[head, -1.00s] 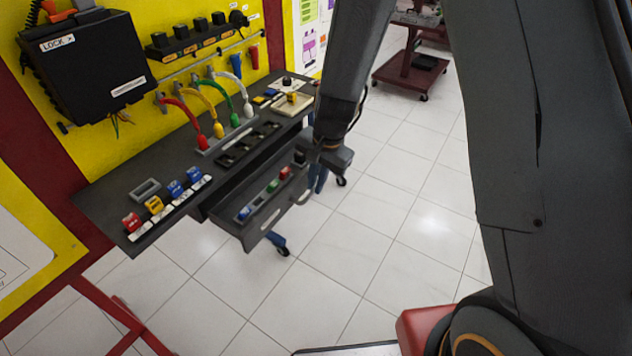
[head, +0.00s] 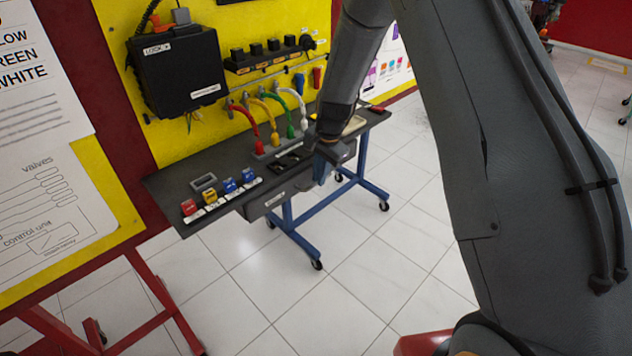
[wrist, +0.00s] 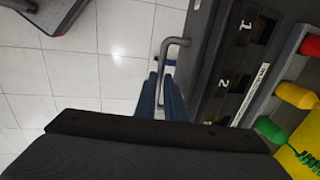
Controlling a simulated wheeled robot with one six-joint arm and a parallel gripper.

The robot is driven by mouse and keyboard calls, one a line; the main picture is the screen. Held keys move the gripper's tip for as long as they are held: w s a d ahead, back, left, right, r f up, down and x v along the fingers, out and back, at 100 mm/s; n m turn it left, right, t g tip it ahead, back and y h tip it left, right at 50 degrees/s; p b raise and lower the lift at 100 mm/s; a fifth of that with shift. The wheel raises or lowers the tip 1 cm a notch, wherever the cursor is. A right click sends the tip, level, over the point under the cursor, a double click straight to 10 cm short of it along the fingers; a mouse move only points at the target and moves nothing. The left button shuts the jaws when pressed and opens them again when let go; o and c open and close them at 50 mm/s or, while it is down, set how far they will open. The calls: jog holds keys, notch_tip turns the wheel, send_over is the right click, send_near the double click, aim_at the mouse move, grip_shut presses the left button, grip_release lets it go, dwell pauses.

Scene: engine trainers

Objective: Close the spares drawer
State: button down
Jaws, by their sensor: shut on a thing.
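The spares drawer (head: 292,190) is a grey drawer under the dark bench top. Its front sits at or close to the bench edge and its inside is hidden; I cannot tell whether it is fully flush. Its grey bar handle (wrist: 168,62) shows in the wrist view. My gripper (head: 320,172) is at the drawer front, pointing down. In the wrist view its blue fingers (wrist: 162,88) are shut on the handle, one on each side of the bar.
The bench top (head: 165,187) carries coloured blocks (head: 228,190) and several coloured cables (head: 272,125) near the yellow panel. Blue bench legs (head: 292,222) with castors stand below. A red stand (head: 160,300) is at the lower left. The tiled floor in front is clear.

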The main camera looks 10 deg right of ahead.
jog(key=shift+w+a, duration=0.1)
jog(key=shift+w, duration=0.1)
jog(key=c, duration=1.8)
grip_release()
jog(key=shift+a, duration=0.1)
jog(key=shift+c, duration=0.2)
jog(key=shift+r, duration=0.15)
notch_tip(320, 180, up, 7)
jog(key=s+d+b, duration=0.1)
jog(key=b, duration=0.1)
jog(key=shift+r, duration=0.2)
jog(key=shift+s, duration=0.1)
